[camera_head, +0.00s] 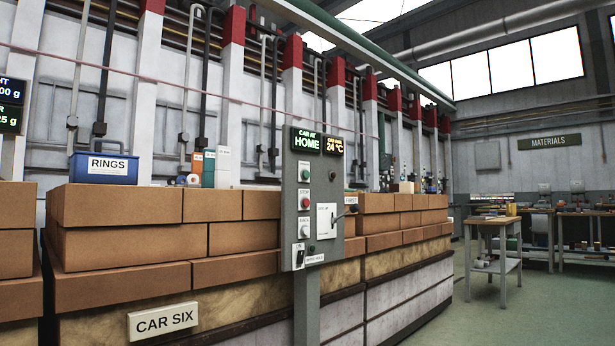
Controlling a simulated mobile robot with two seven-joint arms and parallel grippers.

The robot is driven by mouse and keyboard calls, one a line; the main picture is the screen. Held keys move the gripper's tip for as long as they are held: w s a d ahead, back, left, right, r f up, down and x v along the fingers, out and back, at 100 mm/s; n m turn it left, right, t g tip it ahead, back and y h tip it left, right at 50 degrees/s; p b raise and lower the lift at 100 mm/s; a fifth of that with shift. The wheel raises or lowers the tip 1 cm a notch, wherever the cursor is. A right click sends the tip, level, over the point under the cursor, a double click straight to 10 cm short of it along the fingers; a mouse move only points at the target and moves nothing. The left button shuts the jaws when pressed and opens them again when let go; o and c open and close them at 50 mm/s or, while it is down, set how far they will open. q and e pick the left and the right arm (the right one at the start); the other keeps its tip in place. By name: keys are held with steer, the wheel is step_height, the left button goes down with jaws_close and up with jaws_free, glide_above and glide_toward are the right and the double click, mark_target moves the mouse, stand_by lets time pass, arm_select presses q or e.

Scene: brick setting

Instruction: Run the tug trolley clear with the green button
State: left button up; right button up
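A grey control panel (314,200) stands on a post in front of the brick stacks, near the middle of the head view. Its green button (305,175) is at the upper left of the panel. A red button (305,202) sits below it, and a pale button (304,230) lower still. One display (308,140) reads "CAR AT HOME" and another (333,145) reads 24 °C. A lever (345,212) sticks out on the right side. A switch (299,257) marked ON is at the bottom left. I cannot pick out a tug trolley. Neither gripper is in view.
A blue "RINGS" box (103,168) sits on top. A workbench (493,222) stands at right. Green floor (500,310) is clear at lower right.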

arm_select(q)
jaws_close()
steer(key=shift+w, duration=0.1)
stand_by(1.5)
